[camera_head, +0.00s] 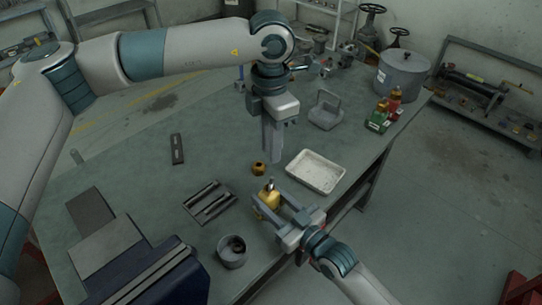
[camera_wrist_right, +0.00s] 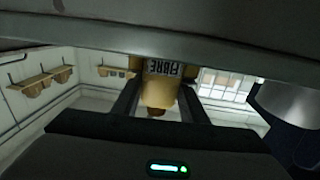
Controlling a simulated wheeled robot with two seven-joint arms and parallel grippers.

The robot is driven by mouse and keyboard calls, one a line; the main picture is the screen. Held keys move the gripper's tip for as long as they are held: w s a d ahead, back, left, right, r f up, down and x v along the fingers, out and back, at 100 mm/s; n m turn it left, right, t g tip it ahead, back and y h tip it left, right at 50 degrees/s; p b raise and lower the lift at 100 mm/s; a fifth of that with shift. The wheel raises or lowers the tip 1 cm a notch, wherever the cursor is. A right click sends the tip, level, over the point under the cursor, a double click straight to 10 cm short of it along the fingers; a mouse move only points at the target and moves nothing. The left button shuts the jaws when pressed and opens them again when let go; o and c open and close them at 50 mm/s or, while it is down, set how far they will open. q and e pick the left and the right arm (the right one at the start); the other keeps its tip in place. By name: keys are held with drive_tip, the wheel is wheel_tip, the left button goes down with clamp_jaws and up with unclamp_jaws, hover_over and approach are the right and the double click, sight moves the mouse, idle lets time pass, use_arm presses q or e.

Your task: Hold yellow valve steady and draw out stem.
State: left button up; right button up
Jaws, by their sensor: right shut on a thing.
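The yellow valve (camera_head: 268,200) stands on the workbench near the front middle, with a grey stem (camera_head: 270,184) rising from its top. My right gripper (camera_head: 268,208) is shut on the valve body from the lower right. In the right wrist view the yellow valve (camera_wrist_right: 159,90) sits between the two dark fingers. My left gripper (camera_head: 272,155) points straight down, above and behind the valve, apart from the stem. Its fingers overlap in the head view, so its opening is hard to judge. A small brass nut-like part (camera_head: 259,168) lies on the bench behind the valve.
A white tray (camera_head: 316,172) lies right of the valve. A dark tool tray (camera_head: 210,202) and a grey cup (camera_head: 231,252) are to its left and front. A grey pot (camera_head: 402,74), small bottles (camera_head: 381,112) and a metal holder (camera_head: 325,111) stand farther back. The bench's left middle is mostly clear.

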sight(271, 178)
use_arm(q)
wheel_tip(271, 178, down, 3)
drive_tip(key=n, duration=0.4)
drive_tip(key=shift+w+d+f, duration=0.1)
drive_tip(key=shift+f, duration=0.05)
drive_tip(key=shift+f, duration=0.15)
drive_tip(key=shift+f, duration=3.35)
clamp_jaws()
